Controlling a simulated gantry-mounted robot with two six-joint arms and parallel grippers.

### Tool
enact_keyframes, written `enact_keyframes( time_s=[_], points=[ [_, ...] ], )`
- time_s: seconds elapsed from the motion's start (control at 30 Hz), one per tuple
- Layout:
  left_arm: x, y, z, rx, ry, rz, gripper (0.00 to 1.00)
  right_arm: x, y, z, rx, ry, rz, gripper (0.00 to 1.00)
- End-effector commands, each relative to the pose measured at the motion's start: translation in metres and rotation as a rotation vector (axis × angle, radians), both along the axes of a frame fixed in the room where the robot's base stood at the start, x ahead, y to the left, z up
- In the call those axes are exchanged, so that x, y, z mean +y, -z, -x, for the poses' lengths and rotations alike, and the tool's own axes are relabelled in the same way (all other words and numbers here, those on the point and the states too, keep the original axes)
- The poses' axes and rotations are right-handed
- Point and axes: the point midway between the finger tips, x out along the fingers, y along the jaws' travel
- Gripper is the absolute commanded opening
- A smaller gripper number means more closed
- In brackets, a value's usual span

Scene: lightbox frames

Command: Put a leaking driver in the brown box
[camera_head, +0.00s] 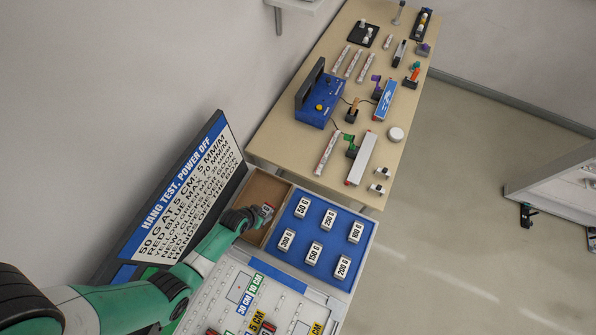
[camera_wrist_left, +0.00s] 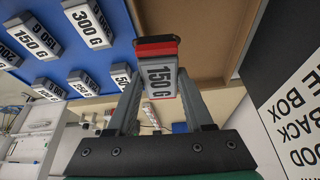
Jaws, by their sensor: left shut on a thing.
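My left gripper (camera_head: 262,214) is shut on a grey-white block labelled 150 G (camera_wrist_left: 159,80) with a red and black end. Whether this block is a driver, or leaks, I cannot tell. The gripper is at the near end of the open brown box (camera_head: 266,184), beside the blue weight tray. In the left wrist view the brown box (camera_wrist_left: 212,25) lies beyond the held block, and I see nothing inside its visible part. The arm hides the box's near corner in the head view. My right gripper is not in view.
The blue tray (camera_head: 323,259) to the right holds several labelled weights. A tall sign (camera_head: 188,195) headed HANG TEST, POWER OFF stands on the left. A board (camera_head: 228,285) with coloured length labels lies nearer. A table (camera_head: 280,142) behind carries tools and a blue power unit (camera_head: 316,98).

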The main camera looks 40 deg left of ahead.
Motion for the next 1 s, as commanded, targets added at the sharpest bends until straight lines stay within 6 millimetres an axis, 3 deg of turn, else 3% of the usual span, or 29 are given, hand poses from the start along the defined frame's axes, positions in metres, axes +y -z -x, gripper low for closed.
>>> enact_keyframes(
  time_s=[0.1, 0.2, 0.47, 1.0],
  points=[
    [0.012, 0.004, 0.027, 0.0, -0.067, 0.0, 0.0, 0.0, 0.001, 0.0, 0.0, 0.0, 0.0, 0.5],
    [0.015, 0.004, 0.036, -0.001, -0.091, 0.0, 0.0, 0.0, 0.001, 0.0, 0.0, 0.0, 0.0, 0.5],
    [0.016, 0.011, 0.037, -0.001, -0.092, 0.0, 0.0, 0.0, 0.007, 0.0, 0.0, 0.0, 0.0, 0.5],
    [0.015, 0.079, 0.037, -0.001, -0.091, 0.0, 0.0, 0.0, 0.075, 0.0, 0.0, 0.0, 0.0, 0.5]
  ],
)
